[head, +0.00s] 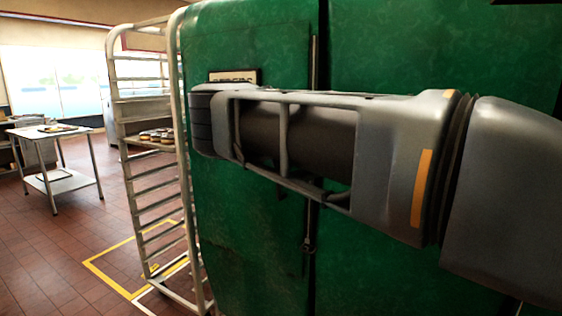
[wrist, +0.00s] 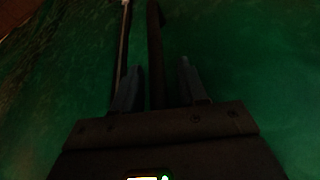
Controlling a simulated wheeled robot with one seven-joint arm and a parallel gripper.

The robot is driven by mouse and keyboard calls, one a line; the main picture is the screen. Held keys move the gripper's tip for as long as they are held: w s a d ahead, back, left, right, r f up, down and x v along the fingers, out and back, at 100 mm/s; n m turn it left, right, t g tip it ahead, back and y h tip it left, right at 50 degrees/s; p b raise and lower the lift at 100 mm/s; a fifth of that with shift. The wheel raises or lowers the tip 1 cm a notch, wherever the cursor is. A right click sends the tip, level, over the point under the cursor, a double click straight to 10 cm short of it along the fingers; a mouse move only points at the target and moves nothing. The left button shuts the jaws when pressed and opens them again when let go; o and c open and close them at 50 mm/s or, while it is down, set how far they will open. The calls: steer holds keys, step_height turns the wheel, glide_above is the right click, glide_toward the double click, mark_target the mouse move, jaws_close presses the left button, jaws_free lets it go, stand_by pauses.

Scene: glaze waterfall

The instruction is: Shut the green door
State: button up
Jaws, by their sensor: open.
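The green door (head: 250,240) fills the middle of the head view as a large scuffed green panel. A dark vertical seam parts it from a second green panel (head: 420,50) on the right. A thin upright rod (head: 314,60) runs beside the seam. I cannot tell how far, if at all, the door stands open. My gripper (wrist: 158,82) is open in the dim wrist view, its fingers pointing along the green surface. A dark upright bar (wrist: 155,45) shows between the fingers; contact cannot be told. My arm hides the gripper and the middle of the door in the head view.
A tall metal rack (head: 150,190) stands close to the door's left side, with a tray of baked goods (head: 157,136). A metal table (head: 62,180) is farther left. Yellow floor lines (head: 110,275) lie by the rack. The tiled floor at left is open.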

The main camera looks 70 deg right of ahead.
steer(key=shift+a, duration=0.1)
steer(key=b+v, duration=0.1)
steer(key=v, duration=0.6)
steer(key=shift+r, duration=0.35)
steer(key=shift+a+f, duration=0.1)
